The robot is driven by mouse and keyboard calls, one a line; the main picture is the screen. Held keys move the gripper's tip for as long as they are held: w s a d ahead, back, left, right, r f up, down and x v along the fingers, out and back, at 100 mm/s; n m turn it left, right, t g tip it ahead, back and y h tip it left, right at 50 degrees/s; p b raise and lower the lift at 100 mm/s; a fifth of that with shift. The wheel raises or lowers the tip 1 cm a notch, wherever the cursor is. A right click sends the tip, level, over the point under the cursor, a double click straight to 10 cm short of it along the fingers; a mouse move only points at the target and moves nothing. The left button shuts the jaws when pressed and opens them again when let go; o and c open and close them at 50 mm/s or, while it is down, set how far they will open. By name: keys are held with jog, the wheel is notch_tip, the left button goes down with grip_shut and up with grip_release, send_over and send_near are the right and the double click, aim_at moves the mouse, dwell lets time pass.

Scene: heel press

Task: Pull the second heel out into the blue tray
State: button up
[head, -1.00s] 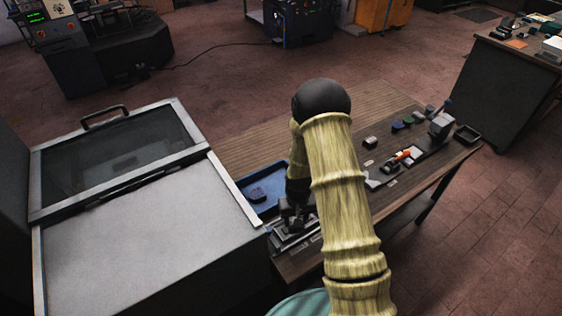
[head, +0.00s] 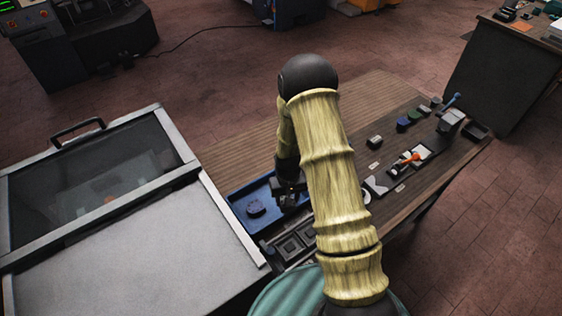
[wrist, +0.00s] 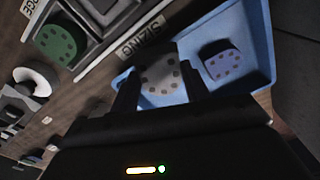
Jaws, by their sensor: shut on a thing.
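My gripper (wrist: 158,88) is shut on a grey heel (wrist: 162,75) with dark dots on its face, seen between the two fingers in the wrist view. In the head view my gripper (head: 288,203) is over the right part of the blue tray (head: 237,197). The blue tray (wrist: 262,35) lies behind the held heel in the wrist view. I cannot tell whether the heel touches the tray. A purple heel (head: 256,208) lies in the tray, left of my gripper; it also shows in the wrist view (wrist: 222,65). The held heel is hard to make out in the head view.
The press mould (head: 292,244) with square cavities sits in front of the tray. A green heel (wrist: 60,42) lies by it in the wrist view, near a "SIZING" label (wrist: 140,37). A large lidded cabinet (head: 130,245) stands close on the left. Small items and tools fill the bench's right side.

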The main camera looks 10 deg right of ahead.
jog(key=shift+w, duration=0.4)
jog(key=shift+s+d+r, duration=0.1)
jog(key=shift+s, duration=0.35)
jog(key=shift+d, duration=0.1)
jog(key=shift+w+n, duration=0.45)
jog(key=shift+n, duration=0.45)
jog(key=n, duration=0.1)
jog(key=w+n, duration=0.1)
jog(key=n, duration=0.1)
jog(key=shift+w+a+r+b, duration=0.1)
jog(key=shift+a+b, duration=0.15)
jog(key=shift+b, duration=0.15)
jog(key=w+r+n+b, duration=0.2)
jog(key=w+n, duration=0.5)
jog(key=n, duration=1)
jog(key=shift+d+r+n, duration=0.25)
jog(key=shift+r+n, duration=0.05)
jog(key=shift+r, duration=0.1)
jog(key=shift+f, duration=0.15)
